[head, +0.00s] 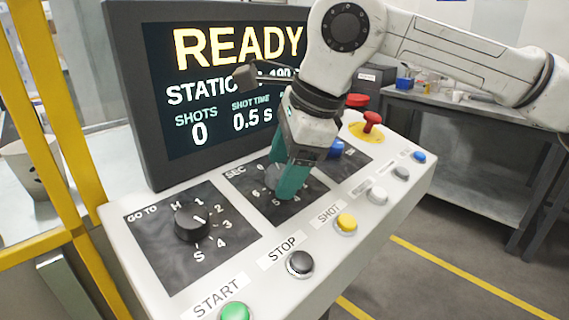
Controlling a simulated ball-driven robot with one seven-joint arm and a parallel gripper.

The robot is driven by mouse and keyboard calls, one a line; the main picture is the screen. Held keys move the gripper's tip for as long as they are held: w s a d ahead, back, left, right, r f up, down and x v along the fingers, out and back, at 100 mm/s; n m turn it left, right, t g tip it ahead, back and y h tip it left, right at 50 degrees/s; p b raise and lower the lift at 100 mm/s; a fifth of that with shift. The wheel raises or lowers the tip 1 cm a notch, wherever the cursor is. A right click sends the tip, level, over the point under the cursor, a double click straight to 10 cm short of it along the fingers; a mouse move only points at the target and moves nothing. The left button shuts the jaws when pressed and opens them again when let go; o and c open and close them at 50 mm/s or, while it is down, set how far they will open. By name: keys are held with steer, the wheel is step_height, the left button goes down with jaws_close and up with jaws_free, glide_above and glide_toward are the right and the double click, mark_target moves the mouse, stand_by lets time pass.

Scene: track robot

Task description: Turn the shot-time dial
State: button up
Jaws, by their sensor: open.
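The black GO TO dial (192,222) is to the left. Green START (236,312), black STOP (300,263) and yellow SHOT (347,222) buttons line the front edge. A yellow post (72,110) stands left.

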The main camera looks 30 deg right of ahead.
steer(key=p+v, duration=0.1)
steer(key=v, duration=0.9)
steer(key=shift+r, duration=0.35)
steer(key=shift+s+d+f, duration=0.1)
steer(key=shift+s, duration=0.05)
